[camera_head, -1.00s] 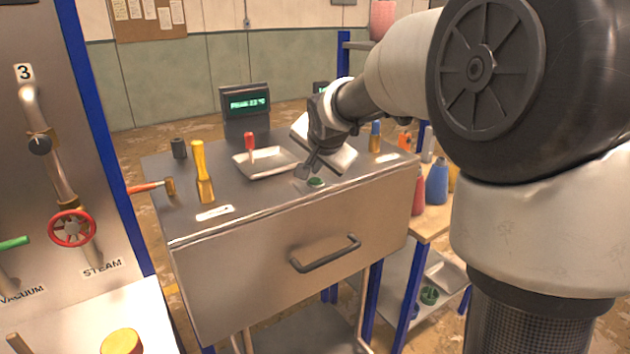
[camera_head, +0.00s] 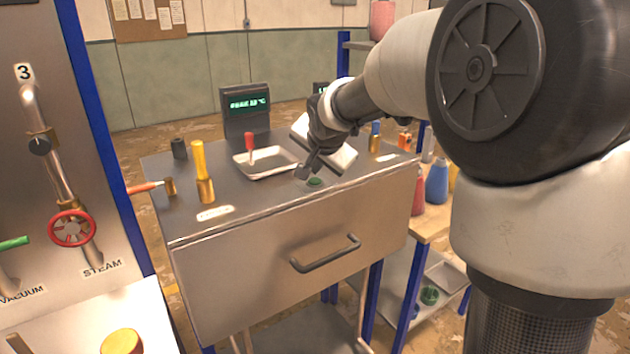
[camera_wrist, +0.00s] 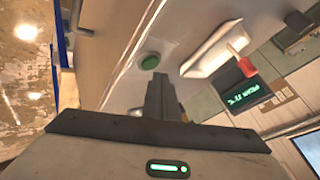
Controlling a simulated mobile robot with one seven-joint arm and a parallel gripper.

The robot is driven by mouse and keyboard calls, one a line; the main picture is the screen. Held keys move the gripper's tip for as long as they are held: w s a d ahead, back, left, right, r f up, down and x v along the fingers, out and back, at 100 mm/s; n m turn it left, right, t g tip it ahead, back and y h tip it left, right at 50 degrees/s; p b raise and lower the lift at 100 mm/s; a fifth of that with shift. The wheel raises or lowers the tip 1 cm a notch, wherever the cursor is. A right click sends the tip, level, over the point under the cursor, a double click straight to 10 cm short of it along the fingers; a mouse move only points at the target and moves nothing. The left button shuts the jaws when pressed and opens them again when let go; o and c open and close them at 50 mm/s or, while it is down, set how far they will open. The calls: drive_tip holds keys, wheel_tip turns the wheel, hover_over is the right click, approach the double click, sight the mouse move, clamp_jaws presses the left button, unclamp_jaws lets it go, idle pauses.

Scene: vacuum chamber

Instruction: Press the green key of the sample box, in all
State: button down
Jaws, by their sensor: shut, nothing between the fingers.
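The sample box (camera_head: 270,255) is a metal cabinet with a dark handle on its front. The green key (camera_head: 314,182) is a small round button on its top near the front edge. In the wrist view the green key (camera_wrist: 150,62) shows just beyond the fingertips. My gripper (camera_head: 303,174) is shut and empty, pointing down close beside the key, on its left in the head view. In the wrist view my gripper (camera_wrist: 160,85) has its fingers together. I cannot tell whether the tips touch the box top.
A tray (camera_head: 262,174) with a red-handled lever stands behind the key. A yellow-handled lever (camera_head: 199,160) stands to the left, and a display (camera_head: 246,103) at the back. A shelf with bottles (camera_head: 436,182) is at the right. The top between the yellow lever and key is mostly clear.

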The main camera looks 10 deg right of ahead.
sight(316, 183)
drive_tip(key=shift+f, duration=0.15)
drive_tip(key=shift+f+b, duration=0.3)
drive_tip(key=shift+b, duration=0.35)
drive_tip(key=shift+f+b, duration=0.45)
drive_tip(key=shift+b, duration=0.1)
idle(0.6)
drive_tip(key=shift+r+p, duration=0.5)
drive_tip(key=shift+r, duration=0.35)
drive_tip(key=shift+r+p, duration=1.55)
drive_tip(key=shift+r, duration=1)
drive_tip(key=shift+s, duration=0.1)
